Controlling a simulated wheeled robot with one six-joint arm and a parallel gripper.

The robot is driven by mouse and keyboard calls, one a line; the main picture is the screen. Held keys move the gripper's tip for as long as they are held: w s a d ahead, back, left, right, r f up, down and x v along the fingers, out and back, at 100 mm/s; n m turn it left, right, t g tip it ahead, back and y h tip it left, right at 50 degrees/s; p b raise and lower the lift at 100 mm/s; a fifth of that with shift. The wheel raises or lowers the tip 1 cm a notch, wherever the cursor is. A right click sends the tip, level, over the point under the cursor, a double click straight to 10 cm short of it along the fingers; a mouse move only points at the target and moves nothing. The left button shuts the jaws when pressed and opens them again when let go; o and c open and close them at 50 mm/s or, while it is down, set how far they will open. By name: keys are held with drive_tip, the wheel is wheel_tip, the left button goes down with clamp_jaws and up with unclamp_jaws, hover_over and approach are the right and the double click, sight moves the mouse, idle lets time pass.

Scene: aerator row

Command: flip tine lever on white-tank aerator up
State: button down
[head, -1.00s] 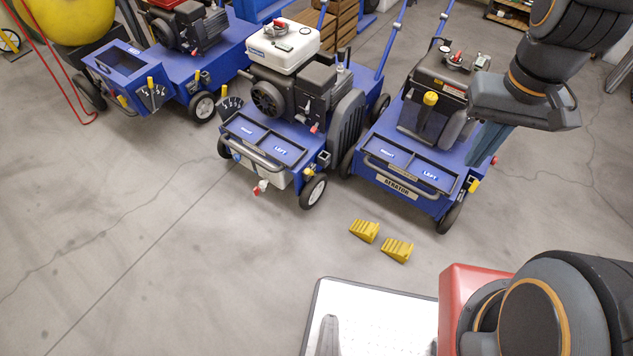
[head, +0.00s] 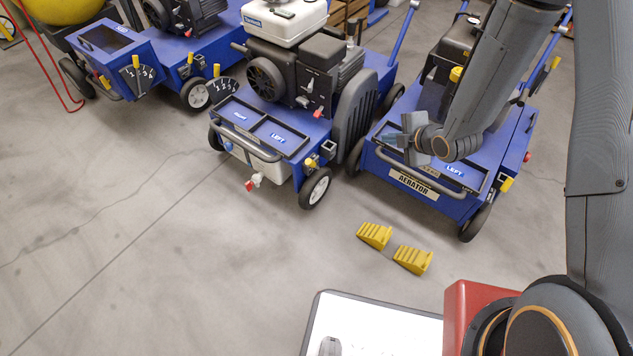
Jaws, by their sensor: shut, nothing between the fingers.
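The white-tank aerator is the middle blue machine, with its white tank (head: 285,20) on top behind a black engine. A short yellow-handled lever (head: 311,162) sits at its front right corner beside a small plate. Another yellow handle (head: 216,70) stands at a numbered dark dial (head: 222,91) on its left side. I cannot tell by label which is the tine lever. My gripper (head: 392,142) is shut and empty, pointing left. In the picture it lies right of the white-tank aerator and overlaps the front of the right-hand aerator. It appears apart from both yellow handles.
The right-hand blue aerator (head: 410,184) is partly hidden by my arm. Another blue machine (head: 125,60) stands at the left. Two yellow wedge chocks (head: 374,235) (head: 411,260) lie on the floor in front. A front bar (head: 250,147) crosses the white-tank aerator. Floor at left front is clear.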

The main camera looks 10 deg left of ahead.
drive_tip(key=s+a+f+n+y+b, duration=0.2)
drive_tip(key=a+f+n+y+b, duration=0.35)
drive_tip(key=f, duration=0.75)
drive_tip(key=n+y+b, duration=0.2)
drive_tip(key=n+b, duration=0.2)
drive_tip(key=n, duration=0.1)
approach(313, 165)
drive_tip(key=d+f, duration=0.2)
drive_tip(key=d, duration=0.1)
drive_tip(key=s+a+f+n+y+b, duration=0.1)
drive_tip(key=s+f+n+y+b, duration=0.1)
drive_tip(key=s, duration=0.4)
drive_tip(key=shift+a+f+n+y+b, duration=0.3)
drive_tip(key=shift+f+y+b, duration=0.3)
drive_tip(key=shift+f, duration=0.35)
drive_tip(key=w+a+r+b, duration=0.2)
drive_tip(key=w+a+b, duration=0.2)
drive_tip(key=w+a, duration=0.3)
drive_tip(key=shift+b+x, duration=0.4)
drive_tip(key=shift+x, duration=0.4)
drive_tip(key=shift+w+r, duration=0.1)
drive_tip(key=shift+r, duration=0.1)
